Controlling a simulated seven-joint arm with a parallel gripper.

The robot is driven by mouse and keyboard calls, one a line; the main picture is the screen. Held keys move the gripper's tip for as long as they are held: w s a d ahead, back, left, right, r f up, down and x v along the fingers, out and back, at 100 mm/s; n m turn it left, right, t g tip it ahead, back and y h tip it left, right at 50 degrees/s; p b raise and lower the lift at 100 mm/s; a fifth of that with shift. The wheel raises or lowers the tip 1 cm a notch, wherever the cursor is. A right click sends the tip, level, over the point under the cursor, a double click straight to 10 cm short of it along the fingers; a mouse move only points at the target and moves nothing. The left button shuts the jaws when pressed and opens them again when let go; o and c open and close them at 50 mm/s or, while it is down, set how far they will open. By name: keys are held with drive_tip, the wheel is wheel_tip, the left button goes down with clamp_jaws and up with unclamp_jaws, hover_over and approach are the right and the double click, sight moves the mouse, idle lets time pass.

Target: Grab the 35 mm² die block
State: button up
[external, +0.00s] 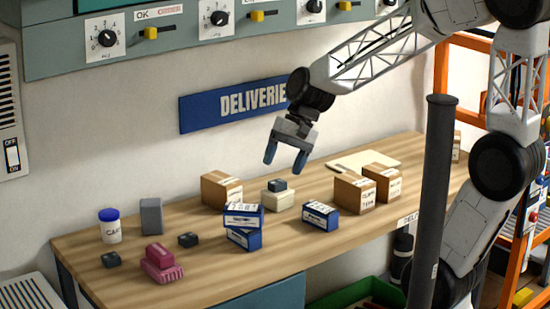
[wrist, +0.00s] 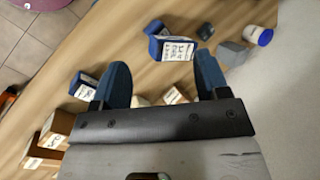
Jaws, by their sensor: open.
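Small dark die blocks sit in several places in the external view. One (external: 277,185) rests on top of a cream block (external: 279,200), one (external: 188,240) lies by the pink tool, and one (external: 111,260) lies near the table's left end. No size marking is readable, so I cannot tell which is the 35 mm² one. The wrist view shows one dark block (wrist: 205,32) beyond the fingers. My gripper (external: 285,166) is open and empty, pointing down above the table near the cream block. Its blue fingers also show in the wrist view (wrist: 162,75).
Blue labelled boxes (external: 242,216) (external: 320,215) and cardboard boxes (external: 221,190) (external: 354,194) crowd the table's middle and right. A white jar (external: 110,228), grey block (external: 151,216) and pink tool (external: 161,264) stand left. A dark post (external: 432,200) rises in front.

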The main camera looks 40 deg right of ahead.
drive_tip(key=w+a+f+m+g+y, duration=0.1)
drive_tip(key=w+a+f+m+y, duration=0.2)
drive_tip(key=w+a, duration=0.4)
drive_tip(key=w+a+f+m+y, duration=0.2)
drive_tip(key=w+a+f+m, duration=0.15)
drive_tip(key=a, duration=0.55)
drive_tip(key=m+t+y, duration=0.1)
drive_tip(key=m+y, duration=0.2)
drive_tip(key=m, duration=0.4)
approach(110, 258)
drive_tip(key=shift+w+a+f, duration=0.15)
drive_tip(key=shift+a+f, duration=0.15)
drive_tip(key=shift+a, duration=0.25)
drive_tip(key=shift+x, duration=1.3)
drive_tip(key=shift+x, duration=2.6)
drive_tip(key=c, duration=1.2)
drive_tip(key=shift+r, duration=0.1)
